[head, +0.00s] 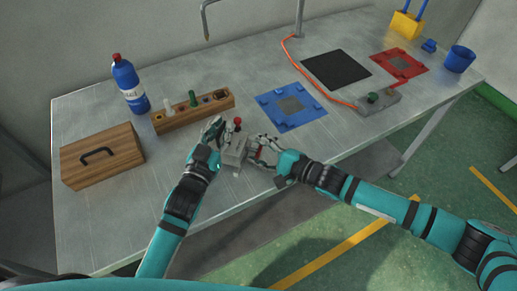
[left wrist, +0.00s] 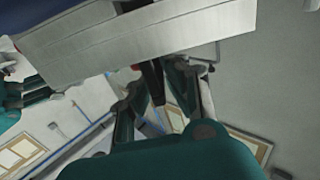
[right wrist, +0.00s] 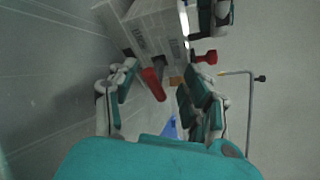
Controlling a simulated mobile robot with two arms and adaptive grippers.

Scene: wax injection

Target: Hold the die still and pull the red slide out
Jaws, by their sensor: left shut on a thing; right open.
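The die (head: 234,154) is a light grey block standing near the front edge of the bench, with a red knob (head: 237,121) on top. My left gripper (head: 222,138) is shut on the die at its left side; in the left wrist view the die's pale body (left wrist: 180,32) fills the top. The red slide (head: 257,153) sticks out of the die's right side. In the right wrist view the red slide (right wrist: 153,84) lies between the spread fingers of my right gripper (right wrist: 155,92), which is open. Whether a finger touches the slide I cannot tell.
A wooden rack (head: 194,112) stands behind the die, with a blue bottle (head: 130,85) and a wooden box (head: 102,157) to the left. A blue plate (head: 291,107), a black mat (head: 336,70), a red plate (head: 400,66) and a grey control box (head: 378,101) lie to the right.

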